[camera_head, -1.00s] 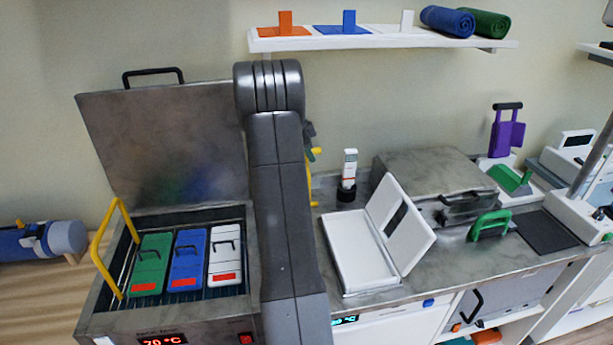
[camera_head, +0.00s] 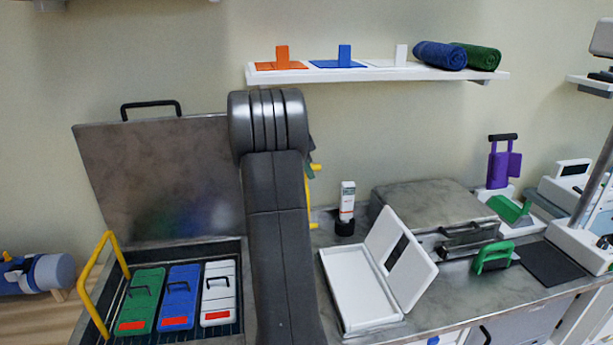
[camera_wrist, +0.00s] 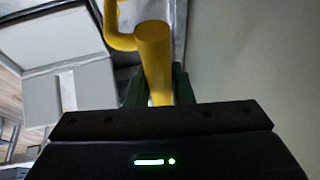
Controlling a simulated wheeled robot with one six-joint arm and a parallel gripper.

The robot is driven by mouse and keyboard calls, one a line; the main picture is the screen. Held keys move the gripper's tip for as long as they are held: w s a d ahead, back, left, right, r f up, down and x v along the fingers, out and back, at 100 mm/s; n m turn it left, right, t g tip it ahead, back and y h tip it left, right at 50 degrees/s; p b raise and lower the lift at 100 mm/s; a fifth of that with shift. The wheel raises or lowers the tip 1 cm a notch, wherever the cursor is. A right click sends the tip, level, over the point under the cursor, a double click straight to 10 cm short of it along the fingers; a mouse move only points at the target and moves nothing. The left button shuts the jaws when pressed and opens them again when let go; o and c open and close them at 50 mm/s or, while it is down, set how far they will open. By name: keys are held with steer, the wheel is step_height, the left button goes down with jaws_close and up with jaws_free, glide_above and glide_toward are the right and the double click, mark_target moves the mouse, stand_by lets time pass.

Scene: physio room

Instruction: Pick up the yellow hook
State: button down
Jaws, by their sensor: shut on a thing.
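The yellow hook (camera_wrist: 153,50) is in my gripper (camera_wrist: 158,88) in the wrist view. Its straight shaft runs down between the two dark green fingers, and its curved end bends to the left above them. In the head view only a thin yellow part of the hook (camera_head: 310,205) shows at the right edge of my arm, in front of the wall. The rest of the hook and most of my gripper are hidden behind the arm there.
An open metal bath (camera_head: 215,252) at left holds green, blue and white packs and has a yellow bail handle (camera_head: 83,268). An open white case (camera_head: 348,290), a closed metal box (camera_head: 425,205) and a green handle (camera_head: 492,258) stand right. A wall shelf (camera_head: 385,73) is above.

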steer(key=s+d+b, duration=0.3)
steer(key=s+b, duration=0.1)
steer(key=s, duration=1.3)
steer(key=shift+d+b, duration=0.2)
steer(key=shift+b, duration=0.1)
steer(key=shift+s, duration=0.15)
